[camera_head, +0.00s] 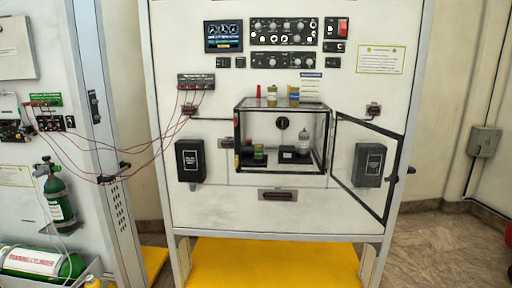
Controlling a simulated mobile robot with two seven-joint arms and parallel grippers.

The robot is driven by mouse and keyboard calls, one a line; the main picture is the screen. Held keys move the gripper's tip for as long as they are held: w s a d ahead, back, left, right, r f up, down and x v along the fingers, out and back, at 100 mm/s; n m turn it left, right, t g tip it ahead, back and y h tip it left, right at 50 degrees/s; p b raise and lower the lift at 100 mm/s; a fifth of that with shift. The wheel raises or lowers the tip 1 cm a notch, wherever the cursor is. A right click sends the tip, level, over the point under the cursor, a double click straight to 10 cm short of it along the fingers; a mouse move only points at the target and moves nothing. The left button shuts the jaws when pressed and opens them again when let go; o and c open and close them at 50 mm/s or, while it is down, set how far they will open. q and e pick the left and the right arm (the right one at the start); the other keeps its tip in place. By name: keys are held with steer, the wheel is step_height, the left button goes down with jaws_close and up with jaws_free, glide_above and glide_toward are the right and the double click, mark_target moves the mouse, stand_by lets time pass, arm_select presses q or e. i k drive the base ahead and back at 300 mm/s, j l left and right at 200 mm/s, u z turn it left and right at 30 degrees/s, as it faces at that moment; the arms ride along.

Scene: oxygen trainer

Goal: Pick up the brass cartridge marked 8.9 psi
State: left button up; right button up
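Inside the clear box (237,128) are a small green and yellow item (259,153), dark blocks (287,154) and a pale bottle-like item (303,140). Neither of my grippers is in view.
The box's framed clear door (337,165) stands open to the right. Black boxes (190,160) flank it on the panel. Red wires run from a terminal block (196,81) to the left panel. A green cylinder (58,196) hangs at left. Yellow matting (275,262) lies below.

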mark_target(258, 150)
steer(key=i+l+u, duration=0.2)
steer(key=u, duration=0.15)
steer(key=i+l+u, duration=0.15)
steer(key=l+u, duration=0.2)
steer(key=i+l+u, duration=0.15)
steer(key=l+u, duration=0.2)
steer(key=l, duration=0.15)
